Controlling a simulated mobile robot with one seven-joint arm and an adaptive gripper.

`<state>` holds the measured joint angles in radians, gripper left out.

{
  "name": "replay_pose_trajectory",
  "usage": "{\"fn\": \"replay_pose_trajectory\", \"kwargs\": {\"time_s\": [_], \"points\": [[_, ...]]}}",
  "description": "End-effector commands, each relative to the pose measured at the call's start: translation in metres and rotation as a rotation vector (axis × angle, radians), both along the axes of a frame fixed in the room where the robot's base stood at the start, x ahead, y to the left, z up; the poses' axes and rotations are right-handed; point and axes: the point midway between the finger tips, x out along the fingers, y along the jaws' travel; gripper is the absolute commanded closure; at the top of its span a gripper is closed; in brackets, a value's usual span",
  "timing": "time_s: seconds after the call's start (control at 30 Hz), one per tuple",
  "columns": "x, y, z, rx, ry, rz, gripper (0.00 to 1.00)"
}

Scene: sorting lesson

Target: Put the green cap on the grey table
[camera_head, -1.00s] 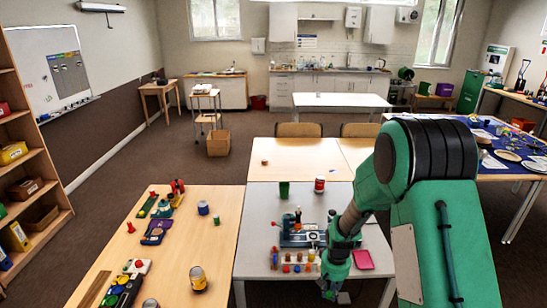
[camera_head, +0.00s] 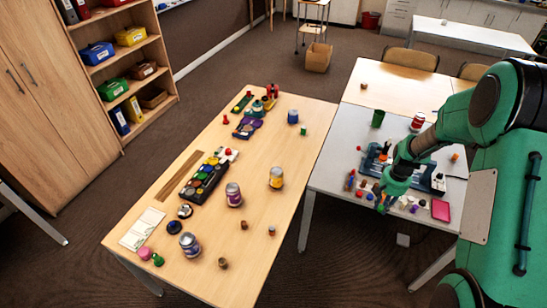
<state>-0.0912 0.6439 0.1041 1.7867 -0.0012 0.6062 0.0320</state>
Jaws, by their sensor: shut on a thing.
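My gripper (camera_head: 384,206) is at the front part of the grey table (camera_head: 330,178), left of a pink tray. It is small and partly hidden by my own green arm. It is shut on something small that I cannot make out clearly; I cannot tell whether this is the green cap. A small green piece (camera_head: 304,131) stands on the wooden table near its right edge. Another small green piece (camera_head: 158,260) stands at that table's front left. I cannot tell whether either is a cap.
The grey table holds a green cup (camera_head: 378,118), a red-labelled can (camera_head: 417,122), a blue rack (camera_head: 373,159), small coloured pieces and the pink tray (camera_head: 440,210). The wooden table (camera_head: 255,240) on the left holds jars and a dark tray (camera_head: 203,180). The grey table's left strip is clear.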

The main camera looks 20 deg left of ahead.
Motion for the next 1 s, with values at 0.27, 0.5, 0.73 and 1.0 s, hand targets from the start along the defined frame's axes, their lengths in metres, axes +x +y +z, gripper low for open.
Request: {"fn": "replay_pose_trajectory", "kwargs": {"time_s": [0.27, 0.5, 0.73, 1.0], "points": [[0.072, 0.087, -0.008, -0.001, -0.002, 0.068, 0.85], [0.117, 0.171, -0.011, -0.002, -0.002, 0.124, 0.85], [0.146, 0.256, -0.013, -0.002, -0.003, 0.177, 0.85], [0.159, 0.359, -0.015, -0.003, -0.004, 0.240, 0.85]]}}
